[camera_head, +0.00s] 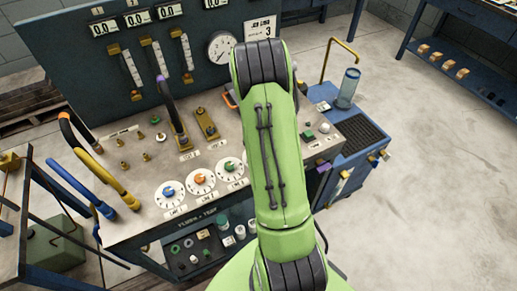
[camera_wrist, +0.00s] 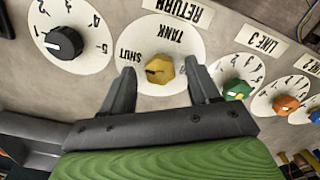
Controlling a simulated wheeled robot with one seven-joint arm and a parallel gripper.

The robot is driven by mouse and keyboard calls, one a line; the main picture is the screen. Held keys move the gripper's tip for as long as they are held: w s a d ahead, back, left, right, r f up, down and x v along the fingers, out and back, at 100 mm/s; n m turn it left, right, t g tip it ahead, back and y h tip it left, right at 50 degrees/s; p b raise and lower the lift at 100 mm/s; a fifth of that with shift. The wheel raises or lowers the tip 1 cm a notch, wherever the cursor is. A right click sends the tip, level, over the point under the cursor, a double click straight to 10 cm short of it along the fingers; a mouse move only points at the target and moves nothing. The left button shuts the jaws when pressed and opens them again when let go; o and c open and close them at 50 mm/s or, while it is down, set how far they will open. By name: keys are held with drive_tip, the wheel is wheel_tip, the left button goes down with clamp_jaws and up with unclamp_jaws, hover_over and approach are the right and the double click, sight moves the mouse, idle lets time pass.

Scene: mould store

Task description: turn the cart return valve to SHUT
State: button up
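The cart return valve is a yellow faceted knob (camera_wrist: 159,69) on a round white dial plate (camera_wrist: 185,38) in the wrist view. The plate reads SHUT at the knob's left and TANK above it, both upside down, with a RETURN label beyond. A dark mark shows on the knob's left part; I cannot tell surely which word it points to. My gripper (camera_wrist: 160,72) is open, with one finger on each side of the knob. I see a gap on both sides and no clear contact. In the head view my green arm hides the gripper and this valve.
A black knob (camera_wrist: 64,43) on a numbered dial sits left of the valve in the wrist view. A green knob (camera_wrist: 237,89) and an orange knob (camera_wrist: 286,104) sit to its right. In the head view, curved hoses (camera_head: 102,178) stand at the panel's left, and a blue cart (camera_head: 350,150) stands right.

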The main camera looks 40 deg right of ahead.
wheel_tip(320, 180, up, 16)
drive_tip(key=p, duration=0.2)
drive_tip(key=shift+f, duration=0.15)
idle(0.4)
drive_tip(key=s+a+r+m+t, duration=0.1)
drive_tip(key=s+a+r+t, duration=0.3)
drive_tip(key=a+r, duration=0.9)
drive_tip(key=s+a+f+m+t, duration=0.1)
drive_tip(key=s+a, duration=0.9)
drive_tip(key=s, duration=0.1)
drive_tip(key=shift+s+t, duration=0.3)
drive_tip(key=shift+a, duration=0.1)
